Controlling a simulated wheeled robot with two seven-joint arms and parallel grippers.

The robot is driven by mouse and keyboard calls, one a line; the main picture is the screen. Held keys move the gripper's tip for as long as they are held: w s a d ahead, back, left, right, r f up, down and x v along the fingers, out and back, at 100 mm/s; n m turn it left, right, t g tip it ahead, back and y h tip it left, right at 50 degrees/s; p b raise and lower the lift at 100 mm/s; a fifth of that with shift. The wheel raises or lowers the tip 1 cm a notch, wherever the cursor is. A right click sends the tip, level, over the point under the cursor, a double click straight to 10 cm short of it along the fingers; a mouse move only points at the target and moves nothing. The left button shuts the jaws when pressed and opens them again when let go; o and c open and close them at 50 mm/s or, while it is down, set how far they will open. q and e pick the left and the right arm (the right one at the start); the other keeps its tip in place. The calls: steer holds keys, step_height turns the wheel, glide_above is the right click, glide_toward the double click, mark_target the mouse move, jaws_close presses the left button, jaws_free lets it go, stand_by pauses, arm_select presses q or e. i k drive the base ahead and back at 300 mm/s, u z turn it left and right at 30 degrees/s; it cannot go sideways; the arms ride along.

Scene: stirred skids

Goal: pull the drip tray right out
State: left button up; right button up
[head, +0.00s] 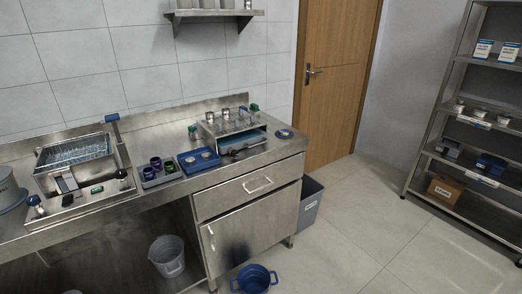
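A steel rack (232,128) with several upright fittings and green-tipped parts stands on the right part of the steel bench. A shallow tray with a blue inside (243,142) sits under its top, with its front edge facing the bench front. This looks like the drip tray, but it is small in the view and I cannot tell how far in it sits. Neither of my grippers is in view.
Left of the rack are a blue tray (198,160) and a grey tray (160,174) with dark cups. A steel bath (75,165) stands further left.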

mark_target(235, 136)
steer(key=u, duration=0.7)
steer(key=i, duration=1.85)
steer(key=z, duration=0.7)
